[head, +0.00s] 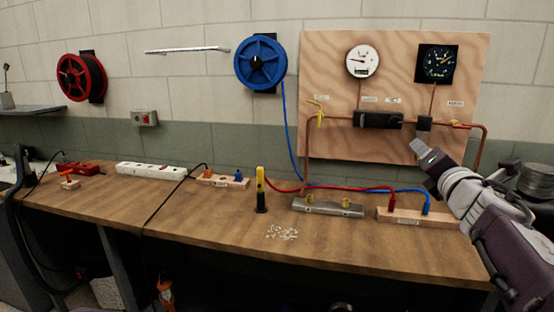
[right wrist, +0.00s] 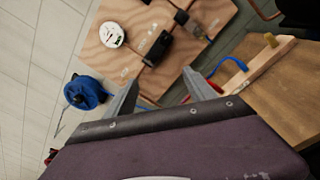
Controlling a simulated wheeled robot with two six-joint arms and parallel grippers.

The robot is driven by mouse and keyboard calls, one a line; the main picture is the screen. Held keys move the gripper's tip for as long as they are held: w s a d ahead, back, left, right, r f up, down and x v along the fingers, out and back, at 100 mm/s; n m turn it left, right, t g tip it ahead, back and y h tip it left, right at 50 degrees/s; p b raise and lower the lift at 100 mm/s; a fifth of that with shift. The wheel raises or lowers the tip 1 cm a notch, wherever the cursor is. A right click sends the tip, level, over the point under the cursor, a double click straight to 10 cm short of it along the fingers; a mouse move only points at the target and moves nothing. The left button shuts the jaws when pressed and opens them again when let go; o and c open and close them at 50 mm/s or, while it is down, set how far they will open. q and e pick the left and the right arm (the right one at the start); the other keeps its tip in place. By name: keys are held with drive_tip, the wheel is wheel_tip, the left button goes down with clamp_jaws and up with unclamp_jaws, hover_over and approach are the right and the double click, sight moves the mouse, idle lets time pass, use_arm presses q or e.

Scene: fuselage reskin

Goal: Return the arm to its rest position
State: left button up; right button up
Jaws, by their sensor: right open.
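My right arm comes in from the right in the head view. My right gripper (head: 421,150) is raised above the bench, in front of the lower right part of the wooden gauge board (head: 335,75). In the right wrist view the two grey fingers of the gripper (right wrist: 162,95) stand wide apart with nothing between them. The board (right wrist: 205,25) is beyond them. My left gripper is not in view.
The workbench (head: 150,225) holds a terminal block (head: 400,217) with red and blue plugs, a metal bracket (head: 330,207), a yellow-black tool (head: 261,190) and a white power strip (head: 150,169). A copper pipe (head: 484,145) runs close to my right gripper. The bench's front middle is mostly clear.

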drive_tip(key=w+a+f+g+y, duration=0.1)
drive_tip(key=w+a+f+y, duration=0.25)
drive_tip(key=a+f, duration=0.45)
drive_tip(key=s+a+f+m+g, duration=0.2)
drive_tip(key=f+m+g, duration=0.15)
drive_tip(key=f, duration=0.65)
drive_tip(key=s+a+f+m+g, duration=0.25)
drive_tip(key=f+m, duration=0.25)
drive_tip(key=f, duration=0.6)
drive_tip(key=s+a+f+m+g, duration=0.2)
drive_tip(key=s+f+m+g, duration=0.3)
drive_tip(key=s+f+m, duration=0.5)
drive_tip(key=s+a+f+m+g, duration=0.1)
drive_tip(key=s+f+m+g, duration=0.5)
drive_tip(key=s, duration=0.6)
use_arm(q)
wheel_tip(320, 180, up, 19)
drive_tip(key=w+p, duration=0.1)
drive_tip(key=p, duration=1.8)
use_arm(e)
wheel_tip(320, 180, up, 18)
drive_tip(key=m+t, duration=0.1)
drive_tip(key=shift+w+a+r+t, duration=0.2)
drive_tip(key=shift+w+t, duration=0.1)
drive_tip(key=shift+w, duration=0.1)
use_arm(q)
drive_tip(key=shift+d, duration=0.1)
use_arm(e)
drive_tip(key=shift+y, duration=0.25)
